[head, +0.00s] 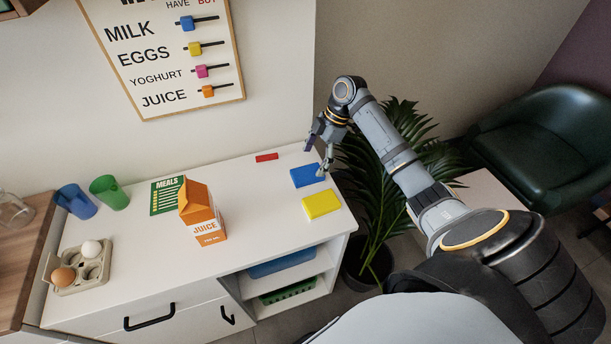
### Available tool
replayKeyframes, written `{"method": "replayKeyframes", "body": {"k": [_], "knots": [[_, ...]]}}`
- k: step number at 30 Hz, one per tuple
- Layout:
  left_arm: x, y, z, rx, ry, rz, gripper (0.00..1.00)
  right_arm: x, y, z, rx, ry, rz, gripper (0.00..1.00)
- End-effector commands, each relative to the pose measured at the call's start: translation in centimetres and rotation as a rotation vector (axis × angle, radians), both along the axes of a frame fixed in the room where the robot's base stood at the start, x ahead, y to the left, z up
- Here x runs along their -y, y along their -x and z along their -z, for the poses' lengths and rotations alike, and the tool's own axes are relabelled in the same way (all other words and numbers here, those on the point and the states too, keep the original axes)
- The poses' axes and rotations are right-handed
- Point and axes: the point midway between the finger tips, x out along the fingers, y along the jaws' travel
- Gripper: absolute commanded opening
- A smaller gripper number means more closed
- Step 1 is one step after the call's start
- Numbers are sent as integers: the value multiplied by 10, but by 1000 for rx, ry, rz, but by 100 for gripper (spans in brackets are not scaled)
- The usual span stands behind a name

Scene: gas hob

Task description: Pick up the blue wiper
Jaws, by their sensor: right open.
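The blue wiper (304,177) is a flat blue block lying on the white counter near its right end. My right gripper (316,158) is open and hangs over the back right part of the blue wiper, with fingers pointing down. One fingertip overlaps the wiper's right edge in the picture; I cannot tell whether it touches. Nothing is held between the fingers. My left gripper is not in view.
A yellow block (322,204) lies just in front of the wiper, and a small red block (267,157) behind left. A juice carton (203,214), cups (110,192) and an egg tray (98,271) stand further left. A plant (385,190) is beside the counter's right end.

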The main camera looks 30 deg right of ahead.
Motion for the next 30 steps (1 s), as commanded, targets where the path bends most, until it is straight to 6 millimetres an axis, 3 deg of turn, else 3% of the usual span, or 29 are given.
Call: {"method": "replayKeyframes", "body": {"k": [5, 13, 21, 30], "knots": [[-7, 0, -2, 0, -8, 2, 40, -3, 0, 7, -2, -1, 0, 87], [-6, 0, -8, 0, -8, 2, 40, -16, -3, 47, -1, 0, 2, 87], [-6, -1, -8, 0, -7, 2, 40, -17, -3, 51, 0, 2, 1, 85], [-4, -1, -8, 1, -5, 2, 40, -17, -3, 51, 0, 2, 1, 45]]}}
